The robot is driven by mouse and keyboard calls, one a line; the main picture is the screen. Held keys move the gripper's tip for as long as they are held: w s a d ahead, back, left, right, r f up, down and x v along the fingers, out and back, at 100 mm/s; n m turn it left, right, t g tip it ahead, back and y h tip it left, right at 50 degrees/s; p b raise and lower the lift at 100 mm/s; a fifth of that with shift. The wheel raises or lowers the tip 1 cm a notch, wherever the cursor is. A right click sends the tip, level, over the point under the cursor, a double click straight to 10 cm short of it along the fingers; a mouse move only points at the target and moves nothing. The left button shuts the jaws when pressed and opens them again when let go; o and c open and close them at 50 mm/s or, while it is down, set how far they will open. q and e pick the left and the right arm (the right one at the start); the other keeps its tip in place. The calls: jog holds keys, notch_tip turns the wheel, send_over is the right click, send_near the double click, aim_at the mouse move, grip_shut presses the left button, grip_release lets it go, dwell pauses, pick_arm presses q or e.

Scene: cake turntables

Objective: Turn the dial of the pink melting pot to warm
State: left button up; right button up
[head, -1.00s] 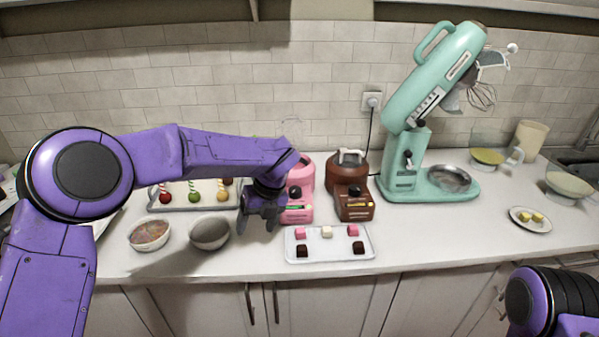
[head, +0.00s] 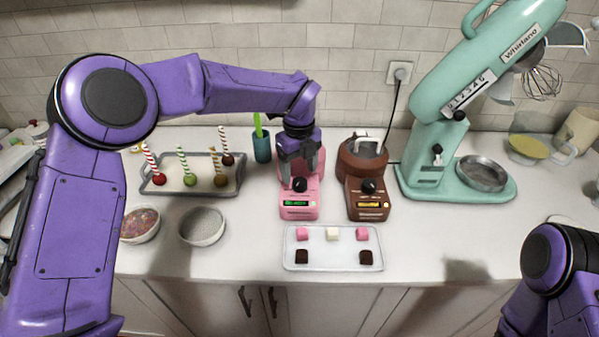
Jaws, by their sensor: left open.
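The pink melting pot (head: 313,196) stands on the counter left of the brown melting pot. Its black dial (head: 299,184) is on the sloped front, above a small green-lit panel (head: 296,204). The printed settings are too small to read. My left gripper (head: 299,180) is open and points down over the pot's front, with its fingertips at the dial, apparently on either side of it. Whether they touch the dial I cannot tell. My left gripper and wrist hide much of the pot's top. My right gripper is out of view; only part of that arm shows at the lower right.
The brown melting pot (head: 364,166) stands close on the right. A white tray (head: 331,262) with pink, white and brown cubes lies in front. Cake pops on a grey tray (head: 152,188), a teal cup (head: 262,147) and two bowls are left. A mint mixer (head: 428,150) stands right.

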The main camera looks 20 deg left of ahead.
aim_at(300, 181)
pick_arm(q)
jog(key=f, duration=0.2)
jog(key=w+f, duration=0.1)
jog(key=f, duration=0.1)
jog(key=shift+w+p, duration=0.1)
jog(key=shift+p, duration=0.2)
jog(key=shift+s+r, duration=0.1)
jog(key=shift+s, duration=0.25)
jog(key=shift+w, duration=0.1)
jog(key=c, duration=1.1)
jog(key=shift+o, duration=0.2)
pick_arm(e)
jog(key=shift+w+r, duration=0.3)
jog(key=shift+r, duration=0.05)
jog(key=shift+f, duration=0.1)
pick_arm(q)
jog(key=shift+f+n+b, duration=0.25)
jog(key=shift+n+b, duration=0.05)
jog(key=shift+b, duration=0.5)
jog(key=n+b, duration=0.6)
jog(key=b, duration=0.4)
jog(key=shift+f+n, duration=0.15)
jog(key=shift+n, duration=0.25)
jog(key=shift+r+n+b, duration=0.25)
jog(key=shift+n+b, duration=1.05)
jog(key=shift+b, duration=0.15)
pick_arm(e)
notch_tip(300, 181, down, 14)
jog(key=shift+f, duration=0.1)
